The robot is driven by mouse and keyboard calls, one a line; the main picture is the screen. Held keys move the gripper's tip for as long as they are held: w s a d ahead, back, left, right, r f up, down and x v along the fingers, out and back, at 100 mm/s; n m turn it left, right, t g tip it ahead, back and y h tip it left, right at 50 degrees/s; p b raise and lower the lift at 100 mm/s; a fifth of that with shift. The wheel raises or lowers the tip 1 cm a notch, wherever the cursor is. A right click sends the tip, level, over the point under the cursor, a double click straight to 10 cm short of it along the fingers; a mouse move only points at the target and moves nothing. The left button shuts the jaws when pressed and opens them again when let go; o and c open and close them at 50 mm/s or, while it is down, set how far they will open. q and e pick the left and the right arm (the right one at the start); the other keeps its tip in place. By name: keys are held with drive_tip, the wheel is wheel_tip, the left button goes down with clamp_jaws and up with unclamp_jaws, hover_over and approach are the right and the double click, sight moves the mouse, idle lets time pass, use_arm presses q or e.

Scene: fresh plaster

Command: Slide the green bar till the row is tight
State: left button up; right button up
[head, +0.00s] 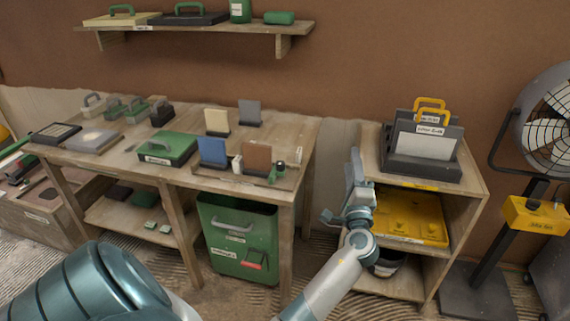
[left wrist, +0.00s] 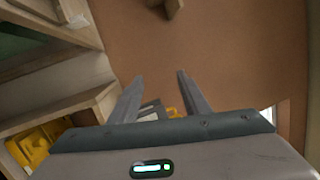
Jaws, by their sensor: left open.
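A small green upright piece (head: 276,172), probably the green bar, stands at the right end of a low wooden holder on the table's front right corner. Beside it stand a brown tile (head: 257,158) and a blue tile (head: 212,152), with a small white block (head: 237,164) between them. Whether these touch is too small to tell. My left gripper (head: 356,160) is to the right of the table, in front of the shelf unit, apart from the row. In the left wrist view its two fingers (left wrist: 160,78) are spread and empty. My right gripper is not in view.
The wooden table (head: 285,135) also bears a green box (head: 167,148) and several tools. A green bin (head: 238,240) stands under it. The shelf unit (head: 467,178) holds a grey rack with yellow-handled boards (head: 425,143) and a yellow tray (head: 412,215). A fan (head: 549,115) stands at right.

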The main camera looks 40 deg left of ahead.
use_arm(q)
drive_tip(key=w+d+r+m+t+h, duration=0.8)
drive_tip(key=w+d+r+m+h, duration=0.4)
drive_tip(key=d+r+m+h, duration=0.4)
drive_tip(key=w+d+f+m+g+h, duration=0.3)
drive_tip(key=d+m+g+h, duration=0.6)
drive_tip(key=m, duration=0.7)
drive_tip(key=s+a+f+m+g+y+p, duration=0.1)
drive_tip(key=a+f+m+g+y, duration=0.2)
drive_tip(key=a, duration=0.8)
drive_tip(key=s+a+f+m+g+y, duration=0.25)
drive_tip(key=a+f+g, duration=0.2)
drive_tip(key=a, duration=0.65)
drive_tip(key=s+a+r+n+g+y, duration=0.1)
drive_tip(key=s+a+g, duration=0.1)
drive_tip(key=s+a, duration=0.3)
drive_tip(key=s+a+r+n+g+y, duration=0.1)
drive_tip(key=s+a, duration=0.5)
drive_tip(key=a, duration=0.6)
drive_tip(key=s+a+r+n+g+y, duration=0.1)
drive_tip(key=s+a+r+g+y, duration=0.2)
drive_tip(key=a, duration=0.6)
drive_tip(key=shift+s+r+g, duration=0.2)
drive_tip(key=shift+s+g, duration=0.35)
drive_tip(key=shift+s, duration=0.7)
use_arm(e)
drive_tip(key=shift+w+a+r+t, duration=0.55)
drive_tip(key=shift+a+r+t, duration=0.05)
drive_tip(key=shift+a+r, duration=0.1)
